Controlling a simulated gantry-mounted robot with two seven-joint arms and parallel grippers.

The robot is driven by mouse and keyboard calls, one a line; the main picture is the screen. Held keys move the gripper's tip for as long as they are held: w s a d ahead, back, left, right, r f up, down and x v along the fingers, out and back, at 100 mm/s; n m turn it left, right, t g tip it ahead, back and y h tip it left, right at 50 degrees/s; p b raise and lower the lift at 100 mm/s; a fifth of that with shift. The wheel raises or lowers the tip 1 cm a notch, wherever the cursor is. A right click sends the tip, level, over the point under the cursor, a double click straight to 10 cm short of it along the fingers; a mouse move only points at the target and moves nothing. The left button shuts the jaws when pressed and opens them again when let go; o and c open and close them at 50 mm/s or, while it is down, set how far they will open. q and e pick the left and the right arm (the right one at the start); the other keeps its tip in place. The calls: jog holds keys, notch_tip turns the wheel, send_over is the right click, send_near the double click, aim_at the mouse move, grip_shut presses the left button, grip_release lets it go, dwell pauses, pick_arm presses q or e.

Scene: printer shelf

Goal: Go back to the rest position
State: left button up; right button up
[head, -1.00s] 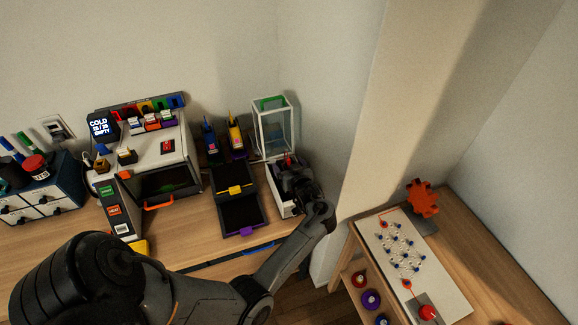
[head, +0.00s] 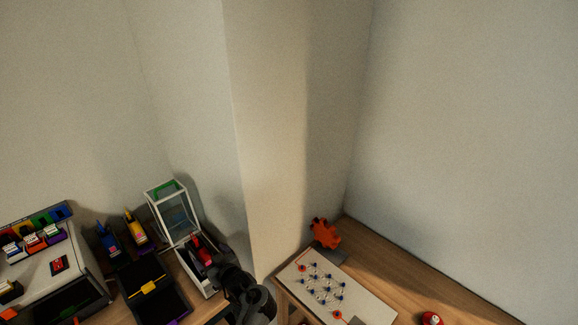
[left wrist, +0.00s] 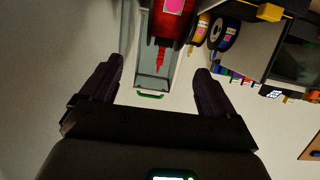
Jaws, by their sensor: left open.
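My left gripper (head: 222,258) is at the right end of the narrow white tray (head: 188,263) on the shelf in the head view. In the left wrist view my left gripper (left wrist: 154,82) has its two dark fingers spread wide, with nothing between the tips. My right gripper is in neither view.
A clear-sided white frame box (head: 171,211) stands behind the tray. A wall corner juts out on the right, beside a second table with a pegged board (head: 322,288).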

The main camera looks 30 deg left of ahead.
pick_arm(q)
jog(key=s+d+m+t+h, duration=0.25)
jog(key=d+m+h, duration=0.25)
jog(key=d, duration=0.4)
jog(key=s+d+m+t+h, duration=0.2)
jog(key=d+m+t+h, duration=0.1)
jog(key=d+m+h, duration=0.4)
jog(key=s+d+m+g+h, duration=0.2)
jog(key=s+d+m+g, duration=0.3)
jog(key=s+d, duration=0.95)
jog(key=w+p+v, duration=0.1)
jog(key=p+v, duration=1.2)
jog(key=v, duration=0.1)
jog(key=shift+w+d+r+p, duration=0.15)
jog(key=shift+w+r+p, duration=0.15)
jog(key=shift+r, duration=0.2)
